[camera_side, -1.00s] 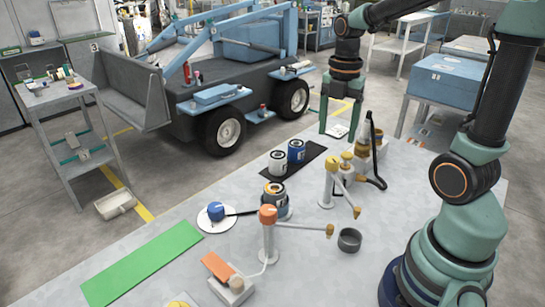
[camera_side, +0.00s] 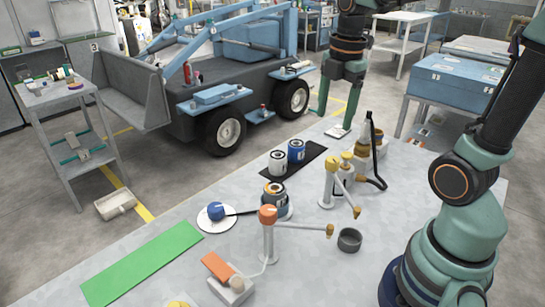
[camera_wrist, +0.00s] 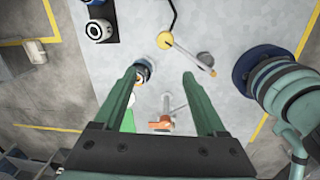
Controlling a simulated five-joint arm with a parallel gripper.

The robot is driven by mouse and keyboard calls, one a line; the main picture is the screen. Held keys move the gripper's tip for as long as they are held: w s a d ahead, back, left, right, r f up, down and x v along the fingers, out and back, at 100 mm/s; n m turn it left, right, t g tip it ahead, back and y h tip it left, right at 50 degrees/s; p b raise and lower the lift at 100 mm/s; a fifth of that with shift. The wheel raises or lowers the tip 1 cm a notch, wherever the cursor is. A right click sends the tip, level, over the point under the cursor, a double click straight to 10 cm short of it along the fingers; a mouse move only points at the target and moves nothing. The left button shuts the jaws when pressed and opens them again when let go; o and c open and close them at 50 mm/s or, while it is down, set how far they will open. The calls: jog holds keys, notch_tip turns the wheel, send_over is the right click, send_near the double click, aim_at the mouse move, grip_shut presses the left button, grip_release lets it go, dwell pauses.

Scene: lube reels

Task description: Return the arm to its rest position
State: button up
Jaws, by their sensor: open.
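My gripper (camera_side: 335,118) hangs at the far edge of the grey workbench (camera_side: 428,178), fingers pointing down, open and empty. In the wrist view, its two green fingers (camera_wrist: 159,74) stand wide apart with nothing between the tips but bench far below. A post with an orange top and side arm (camera_side: 268,214) stands near the bench middle. A similar yellow-topped post (camera_side: 331,166) stands behind it. A can with an orange-rimmed top (camera_side: 274,190) stands beside the posts. My gripper is above and apart from all of these.
A white and a blue can (camera_side: 296,152) stand on a black mat. A grey cup (camera_side: 349,240), a blue knob on a white disc (camera_side: 216,211) and a green mat (camera_side: 143,264) lie nearer.

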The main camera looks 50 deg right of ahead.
jog(key=s+a+m+t, duration=0.2)
jog(key=a+m+t, duration=0.2)
jog(key=a+m, duration=0.5)
jog(key=m, duration=0.7)
jog(key=shift+a+m+t, duration=0.15)
jog(key=shift+m+t, duration=0.15)
